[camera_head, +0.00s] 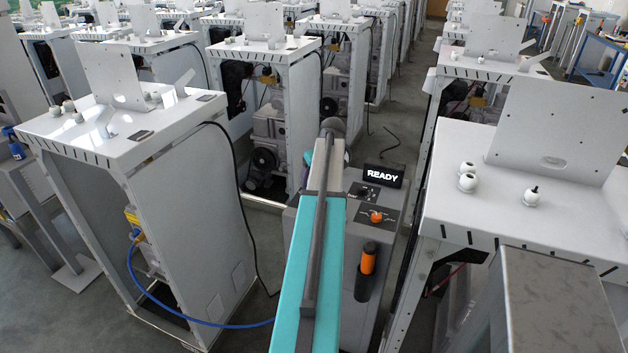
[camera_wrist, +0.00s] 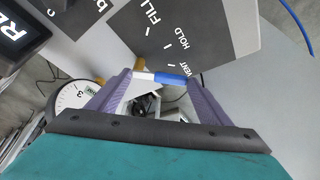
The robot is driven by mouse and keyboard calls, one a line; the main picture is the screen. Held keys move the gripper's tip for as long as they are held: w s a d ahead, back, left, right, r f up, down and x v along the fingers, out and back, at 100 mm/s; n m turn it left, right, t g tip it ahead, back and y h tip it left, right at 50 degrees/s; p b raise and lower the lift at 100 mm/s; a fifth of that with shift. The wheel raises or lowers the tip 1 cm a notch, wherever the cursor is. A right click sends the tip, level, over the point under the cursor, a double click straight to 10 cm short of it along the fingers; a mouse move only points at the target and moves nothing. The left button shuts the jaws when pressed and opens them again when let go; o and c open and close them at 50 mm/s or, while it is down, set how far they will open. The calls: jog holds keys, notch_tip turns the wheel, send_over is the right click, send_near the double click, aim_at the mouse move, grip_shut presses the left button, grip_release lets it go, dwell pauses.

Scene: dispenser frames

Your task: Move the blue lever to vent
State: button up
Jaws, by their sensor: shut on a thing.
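The blue lever (camera_wrist: 170,79) shows in the wrist view as a short bar with a blue right part and a white left part. My gripper (camera_wrist: 158,78) has its two purple fingers at either end of this bar and is shut on it. The blue end points right, close to the word VENT on the dark label plate (camera_wrist: 205,28), which also reads FILL and HOLD. A brass-coloured piece (camera_wrist: 139,63) shows just above the white part. Whether the lever lines up exactly with the VENT mark, I cannot tell. In the head view my arm hides the lever.
A round gauge (camera_wrist: 68,98) stands left of my fingers. In the head view, the grey dispenser has a READY display (camera_head: 383,175), an orange knob (camera_head: 376,216) and an orange-handled nozzle (camera_head: 368,259). White cabinets stand left and right (camera_head: 190,215). A blue hose (camera_head: 175,307) runs low at left.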

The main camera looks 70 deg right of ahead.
jog(key=shift+a+f, duration=0.1)
jog(key=o, duration=1.5)
jog(key=shift+r, duration=0.2)
jog(key=b+v, duration=0.2)
jog(key=v, duration=1.1)
jog(key=shift+r+b, duration=0.3)
jog(key=shift+b, duration=0.05)
